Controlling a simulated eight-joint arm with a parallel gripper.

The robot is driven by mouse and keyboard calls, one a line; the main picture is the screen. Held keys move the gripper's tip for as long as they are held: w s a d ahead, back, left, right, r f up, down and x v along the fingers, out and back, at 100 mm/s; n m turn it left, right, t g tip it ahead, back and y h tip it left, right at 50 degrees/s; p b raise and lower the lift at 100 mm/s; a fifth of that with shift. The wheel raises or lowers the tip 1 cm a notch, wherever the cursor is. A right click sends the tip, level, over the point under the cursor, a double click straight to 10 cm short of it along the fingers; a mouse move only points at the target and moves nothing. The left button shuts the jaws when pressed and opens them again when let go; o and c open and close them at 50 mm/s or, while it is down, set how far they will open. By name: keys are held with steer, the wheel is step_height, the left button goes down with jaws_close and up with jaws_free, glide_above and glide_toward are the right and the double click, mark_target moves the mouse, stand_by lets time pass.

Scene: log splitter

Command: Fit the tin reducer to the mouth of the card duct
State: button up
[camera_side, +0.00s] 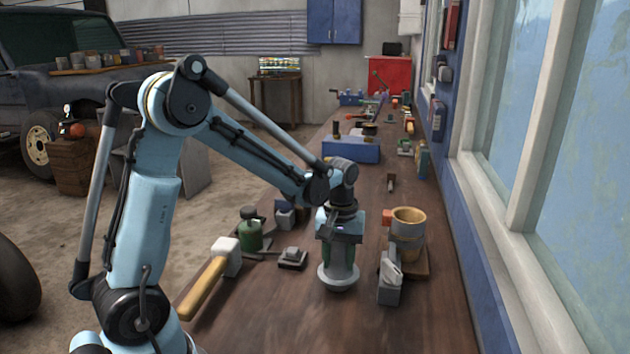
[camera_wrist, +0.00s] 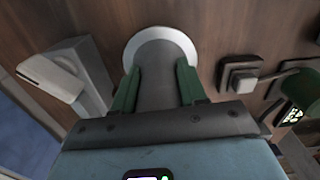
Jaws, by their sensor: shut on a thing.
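The tin reducer (camera_side: 340,278) is a grey tapered piece with a wide pale flange at its lower end. My gripper (camera_side: 340,252) is shut on its body with green fingers, one on each side. In the wrist view the reducer's pale flange (camera_wrist: 160,38) shows beyond the fingertips of my gripper (camera_wrist: 157,86). It is upright just above or on the bench; I cannot tell whether it touches. The card duct (camera_side: 408,228) appears to be the tan, upright cylinder to the right, with its round mouth open upward. The reducer is apart from it.
A blue box (camera_side: 351,149) stands behind. The front bench (camera_side: 330,325) is clear.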

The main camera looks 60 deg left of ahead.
steer(key=shift+f, duration=0.15)
steer(key=o, duration=1.2)
steer(key=r, duration=1.1)
steer(key=shift+s+a+r, duration=0.2)
steer(key=shift+a+r, duration=0.05)
steer(key=shift+r, duration=0.15)
steer(key=shift+s+d+r, duration=0.15)
steer(key=s+d+f+m+t, duration=0.2)
steer(key=s+d+m+t, duration=0.5)
steer(key=s+d+m, duration=0.1)
steer(key=shift+s+d+f+m, duration=0.25)
steer(key=shift+d+m, duration=0.1)
steer(key=shift+m, duration=0.45)
